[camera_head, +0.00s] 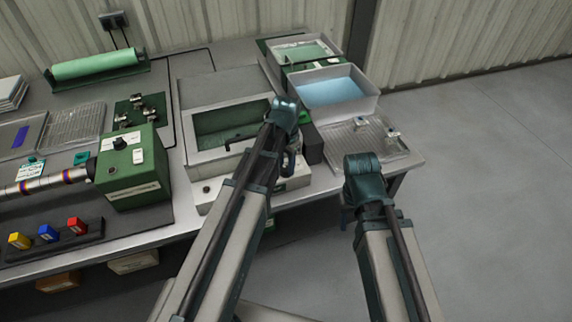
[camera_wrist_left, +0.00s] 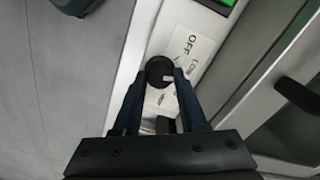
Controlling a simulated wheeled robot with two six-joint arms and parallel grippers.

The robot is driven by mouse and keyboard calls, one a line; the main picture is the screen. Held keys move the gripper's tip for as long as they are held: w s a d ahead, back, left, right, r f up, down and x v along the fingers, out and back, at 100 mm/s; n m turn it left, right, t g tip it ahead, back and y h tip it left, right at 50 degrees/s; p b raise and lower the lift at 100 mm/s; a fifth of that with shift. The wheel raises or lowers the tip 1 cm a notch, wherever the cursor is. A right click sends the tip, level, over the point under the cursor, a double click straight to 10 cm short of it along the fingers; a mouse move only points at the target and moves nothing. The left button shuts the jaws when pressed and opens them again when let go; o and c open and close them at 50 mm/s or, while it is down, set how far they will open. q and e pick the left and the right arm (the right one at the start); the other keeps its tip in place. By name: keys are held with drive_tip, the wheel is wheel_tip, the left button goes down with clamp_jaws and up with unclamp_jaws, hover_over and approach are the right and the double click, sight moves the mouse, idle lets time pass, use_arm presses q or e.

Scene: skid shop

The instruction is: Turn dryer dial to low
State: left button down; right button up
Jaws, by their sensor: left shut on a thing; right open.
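The dryer (camera_head: 205,168) is a pale box with a dark green window on the bench, beneath and left of my left gripper (camera_head: 290,150). In the left wrist view, its black round dial (camera_wrist_left: 159,69) sits between the fingertips of my left gripper (camera_wrist_left: 161,78), which is shut on it. The pointer's exact setting is hard to tell. The dial is hidden in the head view. My right gripper (camera_head: 364,178) is empty and off the bench's right front edge; its fingertips are not clear.
A white tray of blue liquid (camera_head: 374,107) and a clear tray with clips (camera_head: 352,140) stand right of the dryer. A green control box (camera_head: 133,180) and colored blocks (camera_head: 48,233) lie left. A dark handle (camera_wrist_left: 297,93) crosses the dryer front. Open floor lies right.

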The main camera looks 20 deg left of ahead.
sight(286, 169)
use_arm(q)
drive_tip(key=shift+c, duration=2.2)
unclamp_jaws()
drive_tip(key=shift+r, duration=0.1)
wheel_tip(286, 169, up, 14)
drive_tip(key=p, duration=1.3)
drive_tip(key=shift+f+p, duration=0.2)
drive_tip(key=shift+p, duration=0.2)
drive_tip(key=shift+s+d, duration=0.1)
drive_tip(key=s+d+n, duration=0.1)
drive_tip(key=s+d, duration=0.4)
drive_tip(key=s, duration=0.2)
drive_tip(key=s+d+n+y, duration=0.1)
drive_tip(key=s+d, duration=0.4)
drive_tip(key=s, duration=0.3)
drive_tip(key=shift+d, duration=0.2)
